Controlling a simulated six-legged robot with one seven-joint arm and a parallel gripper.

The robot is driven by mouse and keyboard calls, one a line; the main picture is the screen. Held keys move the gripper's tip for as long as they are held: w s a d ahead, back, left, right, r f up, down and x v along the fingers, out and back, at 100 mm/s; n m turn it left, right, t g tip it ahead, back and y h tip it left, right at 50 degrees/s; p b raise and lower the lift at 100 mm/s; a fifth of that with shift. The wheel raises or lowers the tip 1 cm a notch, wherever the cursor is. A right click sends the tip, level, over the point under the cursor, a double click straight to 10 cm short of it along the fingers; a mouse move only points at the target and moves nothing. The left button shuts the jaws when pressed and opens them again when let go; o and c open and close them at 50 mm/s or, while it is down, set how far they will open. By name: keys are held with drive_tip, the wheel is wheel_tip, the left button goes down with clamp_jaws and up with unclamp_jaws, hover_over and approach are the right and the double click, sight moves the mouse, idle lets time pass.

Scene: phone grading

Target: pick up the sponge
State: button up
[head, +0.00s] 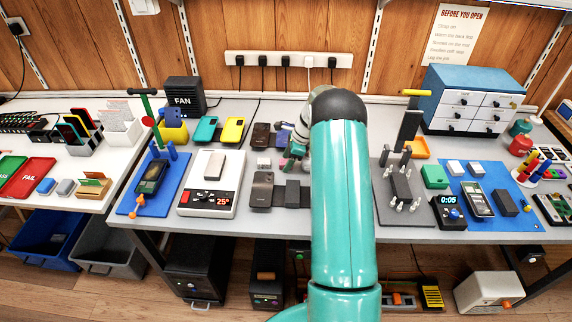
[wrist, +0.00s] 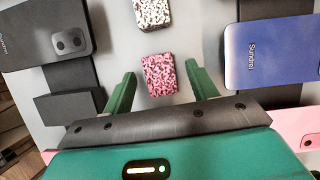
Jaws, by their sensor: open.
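A small pink speckled block (wrist: 160,75), which looks like a sponge, lies on the grey bench top in the wrist view. A white speckled block (wrist: 152,12) of similar look lies just beyond it; I cannot tell for certain which one is the sponge. My gripper (wrist: 160,72) is open, its two green fingers apart on either side of the pink block in the picture. The fingers hold nothing, and whether they touch the block is unclear. In the head view, my arm hides much of the gripper and this spot.
A dark phone (wrist: 30,40) lies to the left and a blue phone (wrist: 270,55) to the right, both on dark rests close to the fingers. In the head view, a hot plate (head: 209,197) stands left and a blue mat (head: 480,205) lies right.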

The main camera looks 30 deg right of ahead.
sight(283, 161)
drive_tip(key=shift+c, duration=0.5)
drive_tip(key=c, duration=0.9)
drive_tip(key=shift+c, duration=0.3)
drive_tip(key=shift+r, duration=0.45)
wheel_tip(283, 161, up, 2)
drive_tip(key=shift+r, duration=0.1)
drive_tip(key=s+a+r, duration=0.7)
drive_tip(key=s+r, duration=0.3)
drive_tip(key=s, duration=0.1)
drive_tip(key=shift+s+a, duration=0.3)
drive_tip(key=shift+s, duration=0.1)
